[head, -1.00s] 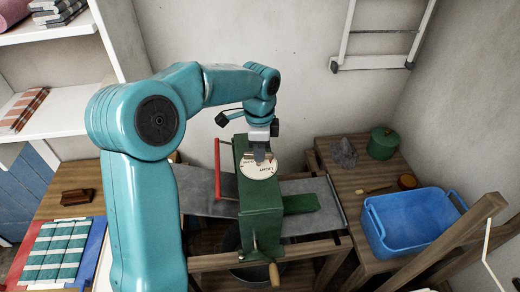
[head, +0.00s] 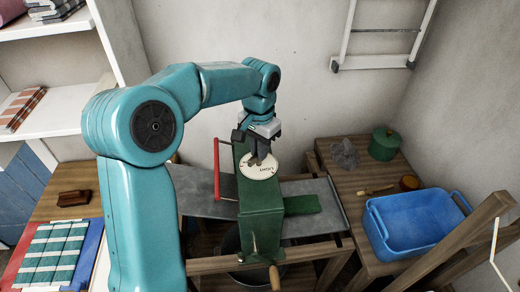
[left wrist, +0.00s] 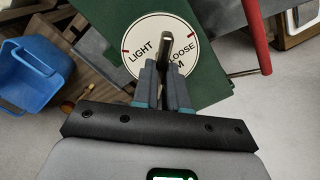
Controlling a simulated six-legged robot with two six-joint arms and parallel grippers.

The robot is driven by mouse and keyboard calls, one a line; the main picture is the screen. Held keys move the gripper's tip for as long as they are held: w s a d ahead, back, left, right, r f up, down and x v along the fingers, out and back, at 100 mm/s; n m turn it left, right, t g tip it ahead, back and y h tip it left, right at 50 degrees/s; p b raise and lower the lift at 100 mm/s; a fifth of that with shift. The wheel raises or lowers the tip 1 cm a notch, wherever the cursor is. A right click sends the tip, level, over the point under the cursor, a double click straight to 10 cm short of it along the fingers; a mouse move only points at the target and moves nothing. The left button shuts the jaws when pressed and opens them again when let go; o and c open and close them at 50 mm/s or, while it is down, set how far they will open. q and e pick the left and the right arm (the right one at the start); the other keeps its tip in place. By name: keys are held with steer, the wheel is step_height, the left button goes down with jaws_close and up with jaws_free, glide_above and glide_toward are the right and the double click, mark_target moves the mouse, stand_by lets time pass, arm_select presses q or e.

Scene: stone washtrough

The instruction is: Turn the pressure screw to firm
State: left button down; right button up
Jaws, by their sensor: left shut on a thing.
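The pressure screw sits on top of the green mangle housing (head: 262,222), in a round white dial (head: 262,171). In the left wrist view the dial (left wrist: 142,32) shows LIGHT, LOOSE and a last letter M; the rest of that word is hidden behind the fingers. A grey metal bar (left wrist: 162,46) stands out from the dial's middle. My left gripper (head: 258,158) points down over the dial. Its fingers (left wrist: 161,75) are closed together on the screw's bar. The exact setting is hard to read. My right gripper is not in view.
A red bar (head: 216,168) runs along the mangle's left side, and a wooden-handled crank (head: 274,277) is at its front. A blue tub (head: 412,230), a green lidded pot (head: 384,144) and a grey lump (head: 344,154) stand on the right bench. A folded cloth (head: 55,255) lies left.

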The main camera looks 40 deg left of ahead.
arm_select(q)
steer(key=n, duration=0.4)
steer(key=shift+r+n+b, duration=0.1)
steer(key=shift+n+b, duration=0.25)
steer(key=shift+n, duration=0.05)
steer(key=n, duration=0.4)
steer(key=shift+s+n+b, duration=0.1)
steer(key=shift+n+b, duration=0.2)
